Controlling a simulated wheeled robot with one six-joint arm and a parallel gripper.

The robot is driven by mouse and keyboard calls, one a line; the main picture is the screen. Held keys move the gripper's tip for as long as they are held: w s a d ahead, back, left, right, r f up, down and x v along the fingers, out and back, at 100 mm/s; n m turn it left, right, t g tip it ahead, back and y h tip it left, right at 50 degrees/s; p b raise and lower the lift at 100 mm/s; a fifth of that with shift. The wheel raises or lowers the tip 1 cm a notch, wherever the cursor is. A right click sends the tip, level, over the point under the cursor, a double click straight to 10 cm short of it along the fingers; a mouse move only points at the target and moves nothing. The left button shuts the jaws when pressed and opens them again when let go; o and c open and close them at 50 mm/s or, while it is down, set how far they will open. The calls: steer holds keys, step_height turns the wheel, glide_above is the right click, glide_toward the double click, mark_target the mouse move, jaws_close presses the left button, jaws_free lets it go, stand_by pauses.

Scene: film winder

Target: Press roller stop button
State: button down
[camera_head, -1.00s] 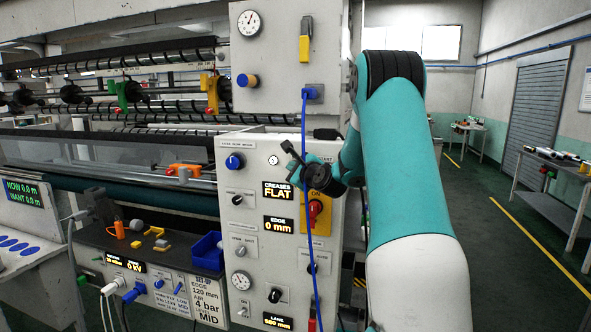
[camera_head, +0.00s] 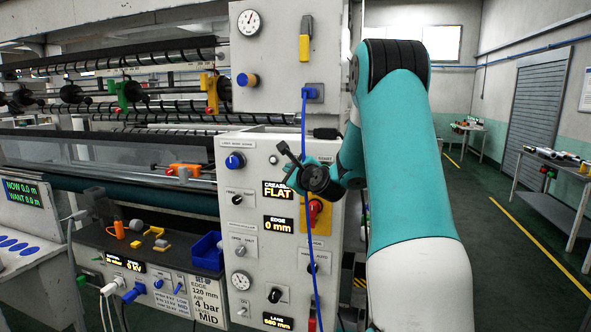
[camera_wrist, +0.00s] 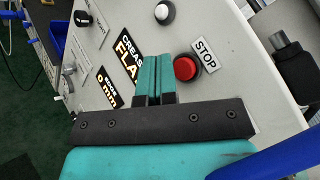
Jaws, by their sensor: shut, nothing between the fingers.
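The red round stop button (camera_wrist: 185,68) sits on the grey panel beside a "STOP" label (camera_wrist: 205,55) in the wrist view. My gripper (camera_wrist: 155,58) has its two teal fingers together and empty. In the wrist view the fingertips appear just left of the red button, over the panel; I cannot tell the gap to the panel. In the head view my wrist hides the red button, and the fingers cannot be made out.
A white round button (camera_wrist: 164,12) is above the red one. Displays reading "FLAT" (camera_head: 277,191) and "0 mm" (camera_head: 281,224) are close by. A red switch on a yellow plate (camera_head: 318,228) is below my wrist. A blue cable (camera_head: 306,130) hangs in front of the panel.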

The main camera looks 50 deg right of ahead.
steer(key=shift+s+a, duration=0.25)
steer(key=shift+a, duration=0.35)
steer(key=shift+s+a, duration=0.25)
steer(key=shift+a, duration=0.35)
steer(key=shift+s+a, duration=0.25)
steer(key=shift+a, duration=0.35)
steer(key=shift+a, duration=0.1)
stand_by(1.8)
